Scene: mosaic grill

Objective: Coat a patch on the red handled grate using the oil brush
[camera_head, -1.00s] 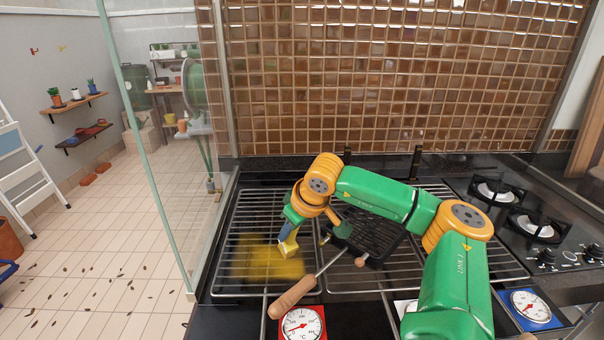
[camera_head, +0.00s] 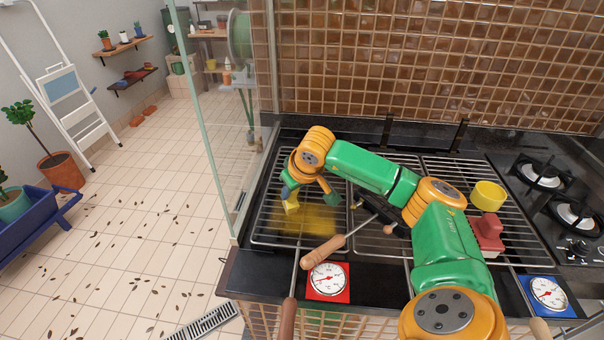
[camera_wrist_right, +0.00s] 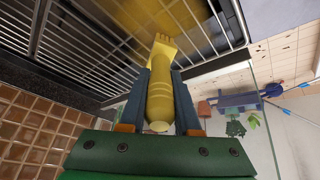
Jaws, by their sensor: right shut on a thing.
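The oil brush shows in the right wrist view as a thick yellow handle (camera_wrist_right: 160,98) with a flat yellow head beyond it. My right gripper (camera_head: 288,188) is shut on the brush handle, above the left grate (camera_head: 262,228). The brush's yellow head (camera_head: 291,207) points down at the grate; I cannot tell whether it touches the bars. A yellow oily patch (camera_head: 312,222) covers part of this grate just beside the head. A reddish-brown handle (camera_head: 287,318) sticks out in front of the grate. My left gripper is not in view.
A dark rack with a wooden handle (camera_head: 325,250) lies right of the patch, partly behind my arm. A yellow cup (camera_head: 488,196) and a red block (camera_head: 488,232) stand on the right grate. A glass panel (camera_head: 205,120) borders the left side. Red (camera_head: 327,280) and blue (camera_head: 548,294) gauges sit in front.

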